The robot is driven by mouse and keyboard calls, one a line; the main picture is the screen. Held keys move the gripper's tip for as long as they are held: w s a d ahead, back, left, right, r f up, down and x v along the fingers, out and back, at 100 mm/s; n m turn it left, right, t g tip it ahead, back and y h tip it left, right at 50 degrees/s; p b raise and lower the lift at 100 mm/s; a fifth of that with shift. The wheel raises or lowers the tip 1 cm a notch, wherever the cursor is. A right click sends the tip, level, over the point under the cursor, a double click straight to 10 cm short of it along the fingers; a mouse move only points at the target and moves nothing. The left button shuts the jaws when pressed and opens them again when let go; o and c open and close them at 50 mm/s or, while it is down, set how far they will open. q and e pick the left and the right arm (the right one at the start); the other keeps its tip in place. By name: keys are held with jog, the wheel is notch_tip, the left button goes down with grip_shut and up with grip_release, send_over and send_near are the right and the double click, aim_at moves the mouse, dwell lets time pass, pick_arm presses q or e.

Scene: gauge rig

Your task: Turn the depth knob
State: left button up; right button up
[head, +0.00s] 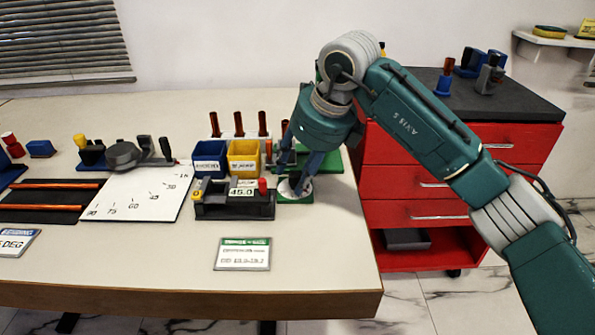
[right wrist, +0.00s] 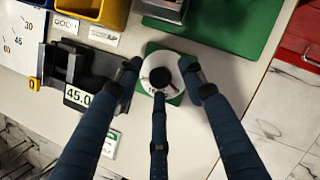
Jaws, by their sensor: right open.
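The depth knob (right wrist: 160,77) is a dark round knob with a red mark, in the middle of a white dial disc (right wrist: 147,84) on a small green base. In the head view the white dial (head: 284,190) shows beside the dark gauge block, and the knob is hidden by my fingers. My right gripper (head: 297,186) points down over the dial. In the right wrist view its fingers (right wrist: 160,82) are open and spread around the knob; contact cannot be told. My left gripper is out of view.
The dark gauge block (head: 234,211) with a 45.0 readout stands just left of the dial. Blue (head: 209,153) and yellow (head: 243,152) bins stand behind it. A label card (head: 243,254) lies in front. A red drawer cabinet (head: 410,180) stands right of the table.

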jog(key=shift+c, duration=0.2)
grip_shut()
jog(key=shift+r+m, duration=0.2)
jog(key=shift+m, duration=0.1)
